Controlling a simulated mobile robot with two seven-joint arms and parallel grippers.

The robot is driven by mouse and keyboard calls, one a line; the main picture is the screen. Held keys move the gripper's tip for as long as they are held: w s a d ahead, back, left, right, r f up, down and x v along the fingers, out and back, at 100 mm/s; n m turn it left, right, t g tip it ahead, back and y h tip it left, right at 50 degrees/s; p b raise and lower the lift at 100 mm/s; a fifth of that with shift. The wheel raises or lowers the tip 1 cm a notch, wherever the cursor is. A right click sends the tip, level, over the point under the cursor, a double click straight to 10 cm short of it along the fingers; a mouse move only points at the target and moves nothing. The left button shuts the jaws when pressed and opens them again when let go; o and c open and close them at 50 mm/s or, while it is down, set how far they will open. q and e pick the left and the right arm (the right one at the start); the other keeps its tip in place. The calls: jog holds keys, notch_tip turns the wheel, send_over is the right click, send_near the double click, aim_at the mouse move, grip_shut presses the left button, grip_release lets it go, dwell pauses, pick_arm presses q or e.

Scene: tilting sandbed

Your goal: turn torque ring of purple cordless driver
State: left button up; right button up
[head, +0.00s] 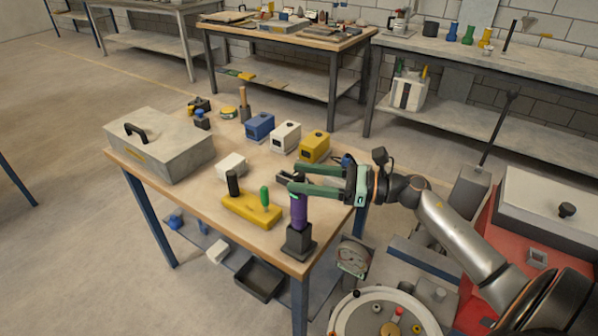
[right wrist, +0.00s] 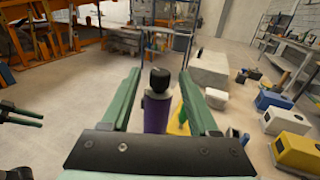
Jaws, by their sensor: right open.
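The purple cordless driver (head: 298,209) stands upright on a dark block-shaped base at the front right corner of the wooden table. My right gripper (head: 295,178) is open, its green fingers level at the driver's upper end. In the right wrist view the driver (right wrist: 157,113) rises between the two fingers, with gaps on both sides. Its black top (right wrist: 159,79) sits above a greyish collar; I cannot tell which part is the torque ring. What looks like my left gripper (right wrist: 38,119) shows at the left edge of the right wrist view; its opening is unclear.
A yellow holder (head: 250,210) with black and green handles is just left of the driver. A white block (head: 232,166) and blue, white and yellow boxes (head: 314,147) stand behind. A large grey case (head: 160,145) fills the table's left side.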

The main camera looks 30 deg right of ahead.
jog(key=shift+w+a, duration=0.45)
grip_shut()
dwell(0.3)
